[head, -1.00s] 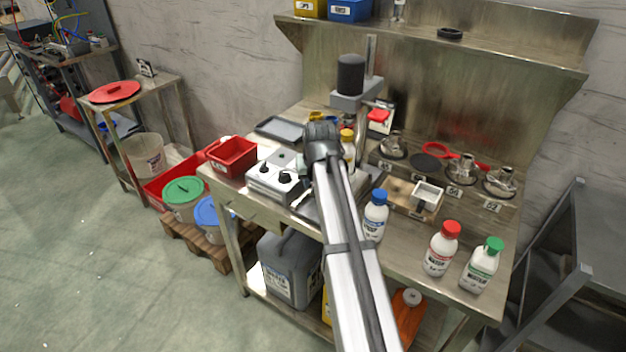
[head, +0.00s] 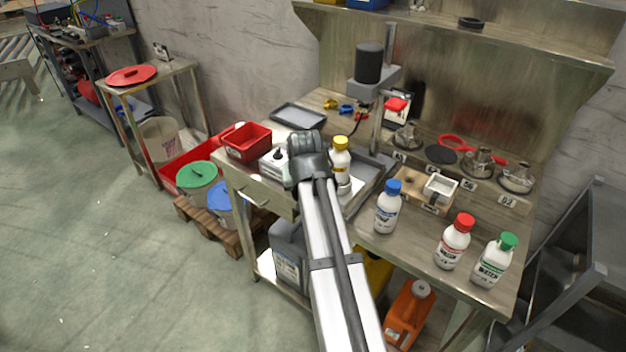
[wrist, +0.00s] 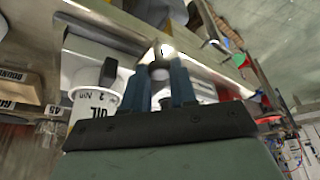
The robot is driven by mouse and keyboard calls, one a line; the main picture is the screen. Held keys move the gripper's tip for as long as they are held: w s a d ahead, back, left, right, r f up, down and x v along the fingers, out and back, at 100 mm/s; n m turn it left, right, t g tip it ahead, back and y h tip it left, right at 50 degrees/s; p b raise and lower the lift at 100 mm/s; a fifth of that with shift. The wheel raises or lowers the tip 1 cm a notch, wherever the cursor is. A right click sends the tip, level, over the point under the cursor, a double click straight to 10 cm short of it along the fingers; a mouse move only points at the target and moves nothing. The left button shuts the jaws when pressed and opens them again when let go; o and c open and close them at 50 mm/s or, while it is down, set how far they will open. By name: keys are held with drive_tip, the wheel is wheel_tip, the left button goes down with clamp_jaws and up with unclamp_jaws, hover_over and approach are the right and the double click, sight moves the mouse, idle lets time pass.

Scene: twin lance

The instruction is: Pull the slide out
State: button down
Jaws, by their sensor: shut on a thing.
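My gripper (head: 308,160) is over the front of the bench, in front of the white unit (head: 274,160) with dark knobs. The head view hides its fingertips behind my wrist. In the wrist view, the blue fingers of my gripper (wrist: 164,68) are close together on either side of a small rounded metal knob (wrist: 159,73), and they are shut on it. The knob sits by a shiny metal strip. I cannot tell which part is the slide, or how far it is out.
A white bottle with a yellow cap (head: 340,155) stands just right of my gripper. A blue-capped bottle (head: 388,207) is further right. A red bin (head: 246,143) is on the left. The bench front has a drawer handle (head: 255,198). The floor at left is open.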

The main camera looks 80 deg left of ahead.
drive_tip(key=shift+s+d, duration=0.45)
drive_tip(key=shift+f, duration=0.1)
drive_tip(key=c, duration=0.9)
unclamp_jaws()
drive_tip(key=v, duration=1.4)
drive_tip(key=shift+a, duration=0.1)
